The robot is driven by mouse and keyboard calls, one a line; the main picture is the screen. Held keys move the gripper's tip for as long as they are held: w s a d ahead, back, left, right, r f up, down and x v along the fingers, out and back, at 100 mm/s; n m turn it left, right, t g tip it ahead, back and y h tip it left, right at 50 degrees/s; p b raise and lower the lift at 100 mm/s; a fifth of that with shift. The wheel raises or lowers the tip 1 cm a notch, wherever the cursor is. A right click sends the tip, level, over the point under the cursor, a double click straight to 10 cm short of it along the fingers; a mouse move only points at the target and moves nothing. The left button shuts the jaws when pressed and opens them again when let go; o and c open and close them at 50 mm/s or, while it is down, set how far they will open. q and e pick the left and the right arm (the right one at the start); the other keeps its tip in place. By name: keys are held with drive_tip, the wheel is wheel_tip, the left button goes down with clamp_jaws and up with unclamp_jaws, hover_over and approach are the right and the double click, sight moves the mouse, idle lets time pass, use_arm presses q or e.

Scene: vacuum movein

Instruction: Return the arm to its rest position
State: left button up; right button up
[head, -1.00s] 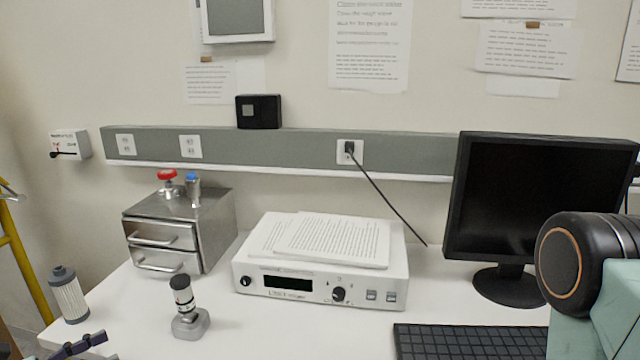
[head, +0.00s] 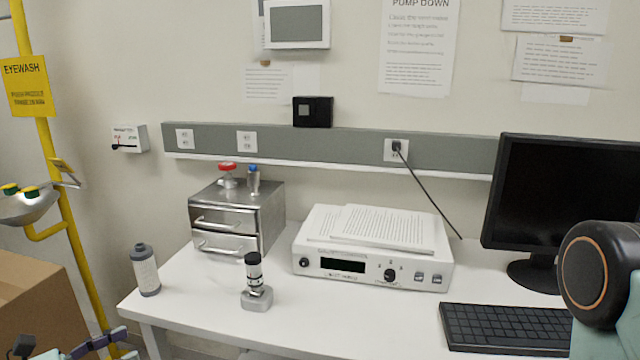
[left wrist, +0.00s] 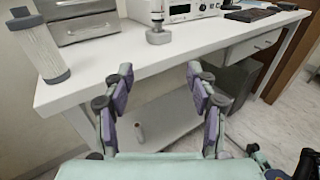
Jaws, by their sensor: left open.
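My left gripper (head: 75,350) shows at the bottom left corner of the head view, partly cut off by the edge. In the left wrist view, the left gripper (left wrist: 160,85) has its purple-padded fingers spread wide, with nothing between them. It is in front of the white bench (left wrist: 150,58), apart from it. My right gripper is not visible. A dark joint and pale green link of my own arm fill the right edge of the head view.
On the bench stand a filter cartridge (head: 145,270), a small gauge (head: 256,284), a steel drawer box (head: 240,222), a white instrument (head: 375,262), a keyboard (head: 505,328) and a monitor (head: 560,195). A cardboard box (head: 40,305) and a yellow eyewash post (head: 62,200) are at left.

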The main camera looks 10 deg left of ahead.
use_arm(q)
drive_tip(key=s+d+f+m+g+y+b, duration=0.25)
drive_tip(key=d+f+m+g+y, duration=0.2)
drive_tip(key=f+m, duration=0.35)
drive_tip(key=s+d+f+m+g+y+b, duration=0.25)
drive_tip(key=d+f+m+g+y, duration=0.2)
drive_tip(key=f+m, duration=0.35)
drive_tip(key=s+d+f+m+g+b, duration=0.1)
drive_tip(key=s+d+f+m+b, duration=0.1)
drive_tip(key=s, duration=0.5)
drive_tip(key=s+d+f+m+g+y+b, duration=0.1)
drive_tip(key=s+d+f+m+g+b, duration=0.1)
drive_tip(key=s+d+f+m, duration=0.3)
drive_tip(key=s+d+f+m+g+b, duration=0.1)
drive_tip(key=s+d+f+m+b, duration=0.2)
drive_tip(key=s+f, duration=0.5)
drive_tip(key=shift+s+d+f+m+g+y+b, duration=0.25)
drive_tip(key=shift+s+m+g+y+b, duration=0.25)
drive_tip(key=shift+s+m, duration=0.45)
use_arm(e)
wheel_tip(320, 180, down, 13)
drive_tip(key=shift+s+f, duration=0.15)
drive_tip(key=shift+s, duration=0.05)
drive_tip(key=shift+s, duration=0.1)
